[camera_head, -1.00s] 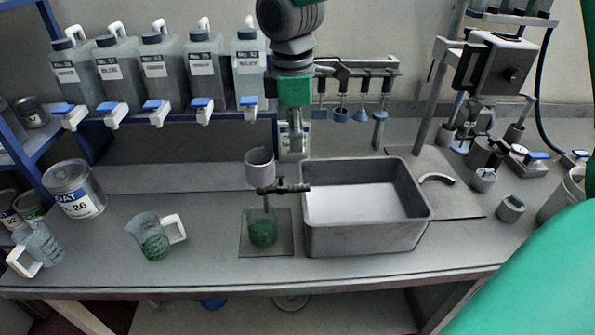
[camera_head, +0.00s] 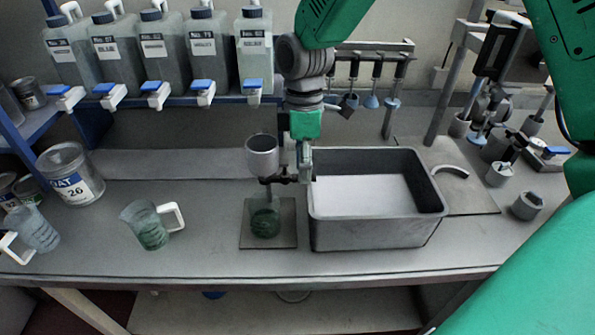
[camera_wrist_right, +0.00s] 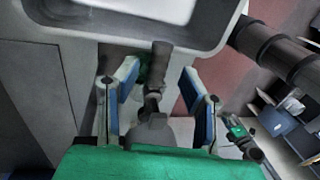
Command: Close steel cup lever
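The steel cup (camera_head: 262,157) stands above a glass vessel of green liquid (camera_head: 265,217) on a square plate in the head view. A dark lever (camera_head: 284,179) sticks out sideways to the right below the cup. My right gripper (camera_head: 304,176) points down at the lever's free end, beside the grey basin. In the right wrist view my right gripper (camera_wrist_right: 161,92) is open, with its blue-padded fingers on either side of the dark lever handle (camera_wrist_right: 160,65). I cannot tell whether a finger touches it. My left gripper is not in view.
The grey basin (camera_head: 428,219) stands just right of the gripper. A jug with green liquid (camera_head: 150,228) and a labelled can (camera_head: 70,175) stand to the left. Several bottles with taps line the shelf behind. The bench front between jug and plate is clear.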

